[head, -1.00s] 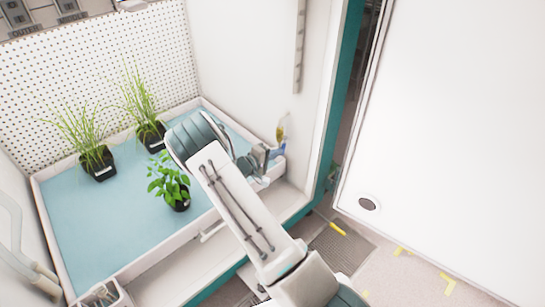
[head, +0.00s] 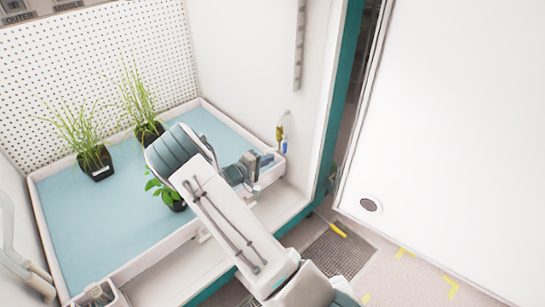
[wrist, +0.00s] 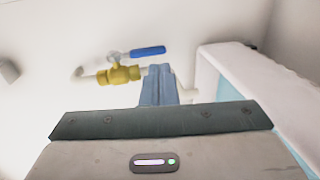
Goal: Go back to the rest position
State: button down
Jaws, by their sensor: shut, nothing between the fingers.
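My gripper (head: 266,158) is above the right rim of the white tray, near the chamber's right wall. In the wrist view its blue-grey fingers (wrist: 159,85) are together with nothing between them. A brass valve (wrist: 119,74) with a blue lever (wrist: 148,50) shows on the wall just beyond the fingertips. The valve (head: 280,133) also shows in the head view beside the gripper; I cannot tell the exact gap between them.
The white-rimmed tray (head: 45,222) with a blue floor holds two potted grasses (head: 93,160) (head: 145,115) and a leafy plant (head: 165,192) partly hidden by my arm. A white door (head: 455,130) stands open at right. A floor grate (head: 340,247) lies below.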

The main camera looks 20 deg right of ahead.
jog(key=f+p+v, duration=0.2)
jog(key=p+v, duration=0.1)
jog(key=v, duration=0.6)
jog(key=s+d+r+m+g+y+p, duration=0.15)
jog(key=s+r+p, duration=0.35)
jog(key=r, duration=0.5)
jog(key=s+d+r+m+g+y+p, duration=0.1)
jog(key=s+r+m+g+y+p, duration=0.25)
jog(key=r, duration=0.75)
jog(key=s+d+r+g+y+p, duration=0.1)
jog(key=s+r+g+y+p, duration=0.1)
jog(key=s+r+p, duration=0.6)
jog(key=s+a+r+t+y+p, duration=0.1)
jog(key=s+r+p, duration=0.4)
jog(key=r, duration=0.5)
jog(key=s+a+r+t+y+p, duration=0.1)
jog(key=s+a+r+y+p, duration=0.2)
jog(key=r+p, duration=0.3)
jog(key=s+a+r+t+y+p, duration=0.1)
jog(key=s+r+y+p, duration=0.3)
jog(key=r, duration=1.1)
jog(key=s+a+p, duration=0.1)
jog(key=s, duration=0.1)
jog(key=shift+s+a+t, duration=0.2)
jog(key=shift+s+t, duration=0.15)
jog(key=shift+t, duration=0.05)
jog(key=shift+w+f, duration=0.1)
